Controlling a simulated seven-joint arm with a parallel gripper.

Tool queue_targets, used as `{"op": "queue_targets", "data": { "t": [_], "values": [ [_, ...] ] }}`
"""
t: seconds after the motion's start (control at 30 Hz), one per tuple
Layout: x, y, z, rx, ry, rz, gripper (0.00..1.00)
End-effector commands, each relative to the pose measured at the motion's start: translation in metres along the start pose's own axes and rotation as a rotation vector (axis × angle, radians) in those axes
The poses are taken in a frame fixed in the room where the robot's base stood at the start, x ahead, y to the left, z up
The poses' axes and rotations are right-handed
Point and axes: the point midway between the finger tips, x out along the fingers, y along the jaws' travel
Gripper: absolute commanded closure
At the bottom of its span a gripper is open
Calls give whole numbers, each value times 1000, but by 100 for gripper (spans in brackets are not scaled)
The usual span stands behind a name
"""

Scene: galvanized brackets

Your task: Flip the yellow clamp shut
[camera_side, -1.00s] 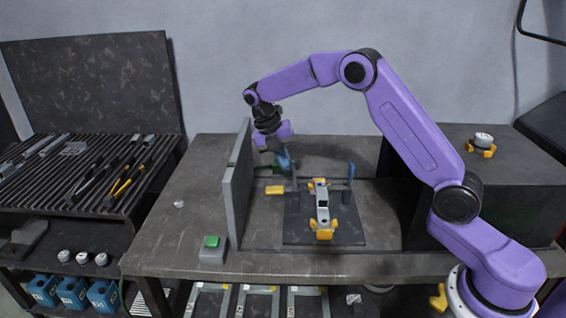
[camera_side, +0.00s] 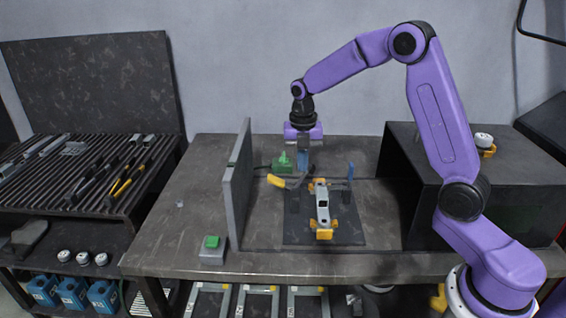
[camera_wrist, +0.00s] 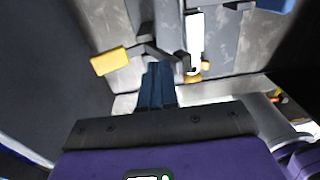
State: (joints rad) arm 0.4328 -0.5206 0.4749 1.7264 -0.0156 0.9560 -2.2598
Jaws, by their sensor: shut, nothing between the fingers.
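The yellow clamp has a yellow handle grip (camera_side: 276,181) on a dark lever, left of the fixture. The grip points out to the left and tilts slightly. In the wrist view the yellow grip (camera_wrist: 110,62) lies left of my fingers, and its dark lever runs right, just beyond the fingertips. My gripper (camera_side: 302,172) points down, shut and empty, right of the grip and behind the bracket. The blue fingers also show in the wrist view (camera_wrist: 157,68); I cannot tell whether they touch the lever. A galvanized bracket (camera_side: 323,213) sits on the dark fixture plate (camera_side: 350,232).
A grey upright panel (camera_side: 238,185) stands close on the left. A green item (camera_side: 284,165) lies behind the yellow grip. A green-button box (camera_side: 212,249) is at front left. A dark box (camera_side: 470,185) stands on the right.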

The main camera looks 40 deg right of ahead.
Motion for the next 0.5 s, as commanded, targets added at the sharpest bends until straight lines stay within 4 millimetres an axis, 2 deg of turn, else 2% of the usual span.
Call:
{"op": "queue_targets", "data": {
  "t": [0.5],
  "values": [
    [21, -43, 1, 3, 0, -3, 100]
  ]
}}
